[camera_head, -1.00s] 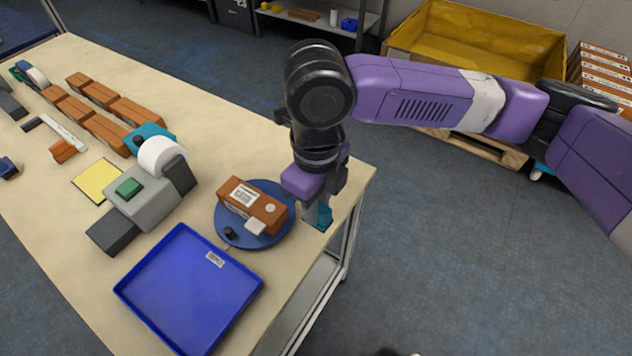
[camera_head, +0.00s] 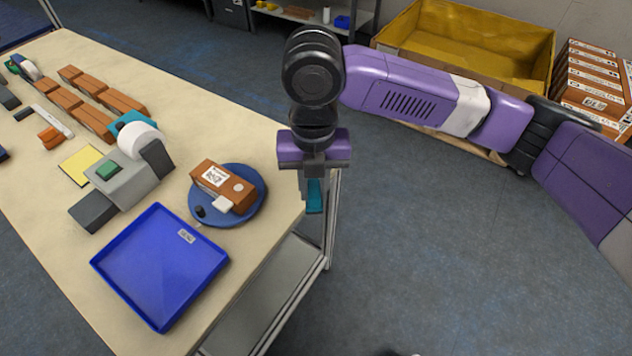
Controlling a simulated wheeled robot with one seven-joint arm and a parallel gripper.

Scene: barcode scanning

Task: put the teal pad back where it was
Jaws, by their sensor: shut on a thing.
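The teal pad (camera_head: 315,196) is held in my gripper (camera_head: 314,186), which is shut on it. The gripper points down at the right edge of the table (camera_head: 245,130), and the pad shows just past that edge in the picture. Part of the pad is hidden between the fingers. Left of the gripper, a round blue turntable (camera_head: 256,208) bears a brown box (camera_head: 222,178) with a white label. A small white piece and a dark knob also show at the turntable's front.
An empty blue tray (camera_head: 160,265) lies in front of the turntable. A grey device (camera_head: 135,190) with a white roll, a yellow sheet (camera_head: 80,165) and rows of brown boxes (camera_head: 85,117) stand further left. A yellow bin (camera_head: 470,40) is behind my arm.

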